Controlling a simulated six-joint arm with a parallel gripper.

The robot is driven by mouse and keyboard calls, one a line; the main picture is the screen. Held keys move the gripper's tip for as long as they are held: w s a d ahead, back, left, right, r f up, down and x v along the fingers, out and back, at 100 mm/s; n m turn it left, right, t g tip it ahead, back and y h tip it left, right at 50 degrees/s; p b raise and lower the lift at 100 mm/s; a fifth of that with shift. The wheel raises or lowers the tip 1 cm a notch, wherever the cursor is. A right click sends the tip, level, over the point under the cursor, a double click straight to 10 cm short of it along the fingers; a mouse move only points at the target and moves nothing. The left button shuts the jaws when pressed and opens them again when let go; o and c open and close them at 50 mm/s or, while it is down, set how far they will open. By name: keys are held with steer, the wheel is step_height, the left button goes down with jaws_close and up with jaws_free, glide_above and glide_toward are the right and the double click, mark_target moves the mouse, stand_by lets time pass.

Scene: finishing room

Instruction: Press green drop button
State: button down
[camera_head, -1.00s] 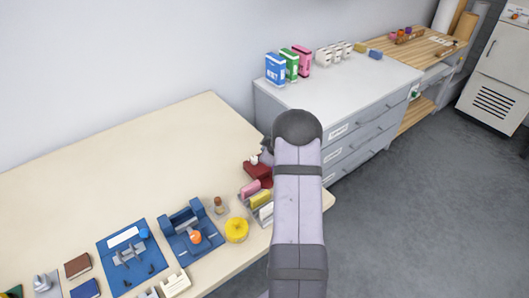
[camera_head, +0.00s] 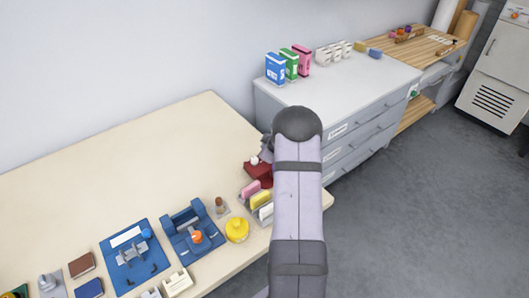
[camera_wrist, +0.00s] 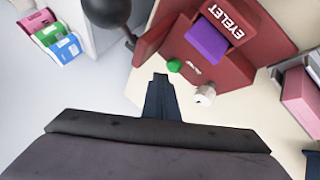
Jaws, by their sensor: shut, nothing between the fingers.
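The green button (camera_wrist: 174,66) is a small rounded knob on the front of a dark red machine (camera_wrist: 228,48) marked EYELET. A purple block sits in the machine's opening, and a white knob (camera_wrist: 205,95) is to the right of the button. My gripper (camera_wrist: 160,80) is shut and empty, its tips just below and left of the button in the wrist view. I cannot tell whether they touch it. In the head view the machine (camera_head: 257,172) stands near the table's right end, partly hidden by my arm, and the button and fingers are hidden.
Pink and yellow items in a rack (camera_head: 258,203) stand close to the machine. A grey drawer cabinet (camera_head: 340,95) with coloured boxes is behind. The table's back left is clear.

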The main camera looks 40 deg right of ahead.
steer(key=shift+r+p, duration=2.5)
steer(key=shift+p, duration=0.1)
steer(key=s+a+r+m+g+b, duration=0.1)
steer(key=s+a+r+m+g, duration=0.2)
steer(key=a, duration=0.4)
steer(key=s+a+r, duration=0.3)
steer(key=s+a, duration=0.1)
steer(key=a, duration=0.4)
steer(key=s+a+m+g+y, duration=0.1)
steer(key=s+a+g, duration=0.2)
steer(key=s+a, duration=0.7)
steer(key=s+a+m+g+y+b, duration=0.1)
steer(key=s+a+g, duration=0.1)
steer(key=s+a, duration=0.8)
steer(key=s, duration=0.4)
steer(key=shift+s+r+g+y, duration=0.2)
steer(key=shift+s+g+y, duration=0.1)
steer(key=shift+g+y, duration=0.1)
